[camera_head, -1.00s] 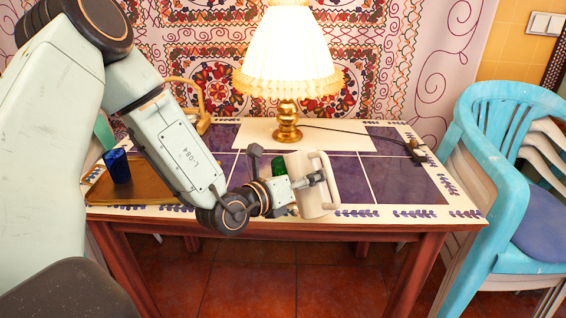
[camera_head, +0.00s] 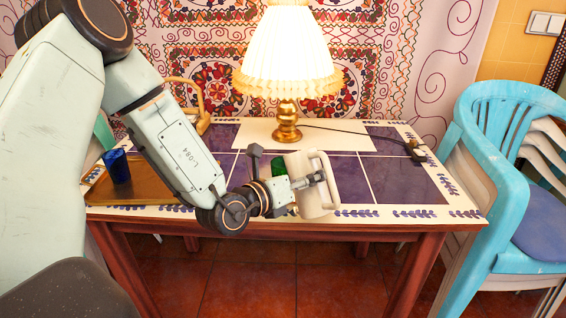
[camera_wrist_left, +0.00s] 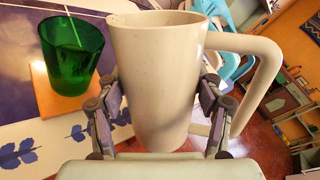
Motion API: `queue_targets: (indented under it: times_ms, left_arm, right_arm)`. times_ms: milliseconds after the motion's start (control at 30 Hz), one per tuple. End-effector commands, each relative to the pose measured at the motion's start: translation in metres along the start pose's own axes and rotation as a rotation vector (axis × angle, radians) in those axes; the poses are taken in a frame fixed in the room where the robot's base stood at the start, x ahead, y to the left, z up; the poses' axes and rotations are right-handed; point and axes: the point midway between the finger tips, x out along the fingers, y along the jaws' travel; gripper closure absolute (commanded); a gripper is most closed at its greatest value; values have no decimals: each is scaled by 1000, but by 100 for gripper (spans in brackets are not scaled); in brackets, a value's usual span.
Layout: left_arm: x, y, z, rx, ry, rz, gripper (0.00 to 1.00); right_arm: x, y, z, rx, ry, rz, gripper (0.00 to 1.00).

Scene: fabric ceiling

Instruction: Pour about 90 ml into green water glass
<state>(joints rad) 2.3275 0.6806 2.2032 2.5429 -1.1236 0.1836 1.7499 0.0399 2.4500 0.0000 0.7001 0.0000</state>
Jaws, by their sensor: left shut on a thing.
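My left gripper (camera_head: 306,182) is shut on a cream pitcher (camera_head: 312,201), with one finger on each side of its body. In the head view the pitcher is tilted and held over the table's front edge. In the left wrist view the pitcher (camera_wrist_left: 155,85) has its handle to the right and its spout to the left. The green water glass (camera_wrist_left: 72,58) stands on an orange coaster (camera_wrist_left: 62,103), left of the pitcher and apart from it there. A thin pale line shows at the glass; I cannot tell what it is. In the head view the glass (camera_head: 279,168) is partly hidden behind my gripper.
A lit lamp (camera_head: 287,60) with a brass base stands at the back of the tiled table (camera_head: 400,180). A blue glass (camera_head: 117,168) stands on a brown tray (camera_head: 150,191) at the left. Stacked chairs (camera_head: 505,160) stand at the right. The table's right side is mostly clear.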

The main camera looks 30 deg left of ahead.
Motion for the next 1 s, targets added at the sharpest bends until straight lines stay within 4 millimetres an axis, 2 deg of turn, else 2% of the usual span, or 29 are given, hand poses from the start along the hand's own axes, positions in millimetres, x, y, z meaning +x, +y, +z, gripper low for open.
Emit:
queue_targets:
  times_ms: [467,1000]
  left_arm:
    - [0,-2,0,21,-10,-3,93]
    - [-6,-21,-17,410,-138,0,93]
  right_arm:
    - [2,0,0,0,0,0,60]
    - [40,0,0,0,0,0,60]
